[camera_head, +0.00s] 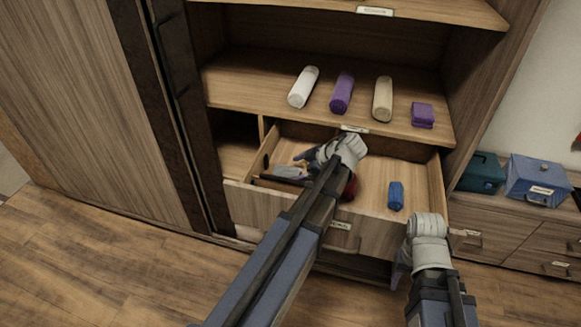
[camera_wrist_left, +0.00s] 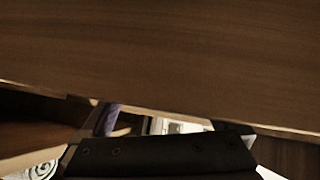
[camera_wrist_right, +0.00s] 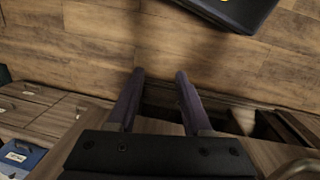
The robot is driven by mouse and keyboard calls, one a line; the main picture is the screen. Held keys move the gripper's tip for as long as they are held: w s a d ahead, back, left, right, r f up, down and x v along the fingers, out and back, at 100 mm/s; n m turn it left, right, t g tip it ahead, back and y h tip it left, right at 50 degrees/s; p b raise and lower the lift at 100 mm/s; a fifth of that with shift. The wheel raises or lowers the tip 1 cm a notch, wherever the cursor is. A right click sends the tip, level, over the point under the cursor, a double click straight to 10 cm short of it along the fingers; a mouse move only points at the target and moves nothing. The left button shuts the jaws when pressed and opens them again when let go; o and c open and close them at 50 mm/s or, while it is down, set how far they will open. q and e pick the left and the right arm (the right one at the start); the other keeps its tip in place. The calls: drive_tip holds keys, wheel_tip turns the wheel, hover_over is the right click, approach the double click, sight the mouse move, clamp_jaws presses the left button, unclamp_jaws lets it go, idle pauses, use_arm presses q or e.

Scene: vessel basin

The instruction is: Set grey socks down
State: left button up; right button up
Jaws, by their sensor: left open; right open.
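A grey bundle (camera_head: 289,171), which looks like the grey socks, lies in the left part of the open drawer (camera_head: 268,203). My left gripper (camera_head: 296,166) reaches into the drawer with its fingers open around or beside the bundle; contact cannot be told. In the left wrist view a purple finger (camera_wrist_left: 107,119) and a pale patch (camera_wrist_left: 165,126) show under a wooden board. My right gripper (camera_head: 398,275) is outside the drawer's right front corner. In the right wrist view its purple fingers (camera_wrist_right: 160,75) are apart and empty above the floor.
A blue roll (camera_head: 396,196) and a partly hidden red thing (camera_head: 349,190) lie in the drawer. The shelf above holds a white roll (camera_head: 303,87), purple roll (camera_head: 342,93), beige roll (camera_head: 382,99) and purple folded cloth (camera_head: 423,115). Its board (camera_wrist_left: 160,50) hangs close over my left gripper.

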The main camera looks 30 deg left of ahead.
use_arm(q)
drive_tip(key=p+v, duration=0.5)
drive_tip(key=v, duration=0.4)
